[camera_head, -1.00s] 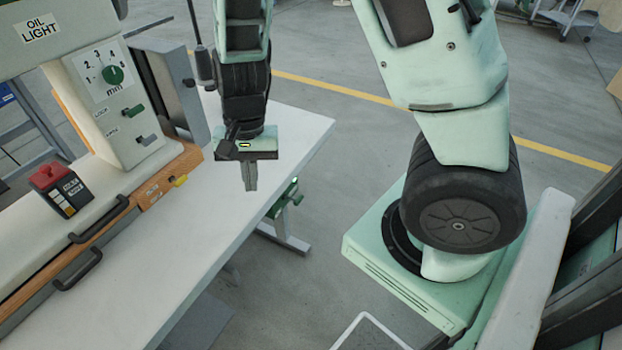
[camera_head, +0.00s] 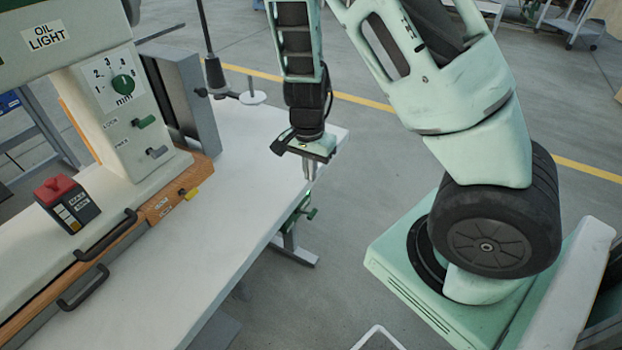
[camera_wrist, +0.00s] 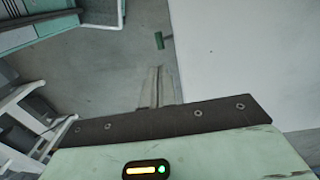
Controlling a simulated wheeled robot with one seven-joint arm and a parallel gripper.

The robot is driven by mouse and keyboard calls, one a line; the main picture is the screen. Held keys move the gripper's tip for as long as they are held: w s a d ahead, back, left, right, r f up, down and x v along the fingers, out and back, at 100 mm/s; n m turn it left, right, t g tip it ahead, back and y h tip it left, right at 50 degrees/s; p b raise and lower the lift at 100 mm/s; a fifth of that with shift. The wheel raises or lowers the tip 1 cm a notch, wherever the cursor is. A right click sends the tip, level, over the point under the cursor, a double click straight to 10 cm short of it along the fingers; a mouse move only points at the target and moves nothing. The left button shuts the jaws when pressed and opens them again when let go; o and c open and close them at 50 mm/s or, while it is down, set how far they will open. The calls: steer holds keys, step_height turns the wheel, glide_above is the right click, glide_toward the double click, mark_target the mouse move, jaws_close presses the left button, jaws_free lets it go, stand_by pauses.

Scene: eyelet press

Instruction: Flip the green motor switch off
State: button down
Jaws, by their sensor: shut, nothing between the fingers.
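A green switch box (camera_head: 297,207) with a small green lever hangs under the right edge of the white table (camera_head: 240,190). The lever also shows in the wrist view (camera_wrist: 159,41), sticking out past the table edge over the floor. My gripper (camera_head: 310,173) is shut and empty, pointing down at the table's right edge, above the switch and apart from it. In the wrist view its closed fingers (camera_wrist: 158,86) stand just short of the lever. Part of the box is hidden under the tabletop. I cannot tell the lever's setting.
The machine head at left carries a green dial (camera_head: 123,84) and small levers. A red-topped button box (camera_head: 66,204) sits on its base, beside black handles (camera_head: 104,234). A thin stand (camera_head: 214,75) rises at the table's back.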

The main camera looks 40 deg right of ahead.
mark_target(312, 212)
steer(key=f+b, duration=0.2)
steer(key=f, duration=0.4)
steer(key=f+b, duration=0.1)
steer(key=f, duration=0.5)
steer(key=shift+s+d+b, duration=0.1)
steer(key=shift+s+b, duration=0.1)
steer(key=shift+b, duration=0.15)
steer(key=shift+f, duration=0.1)
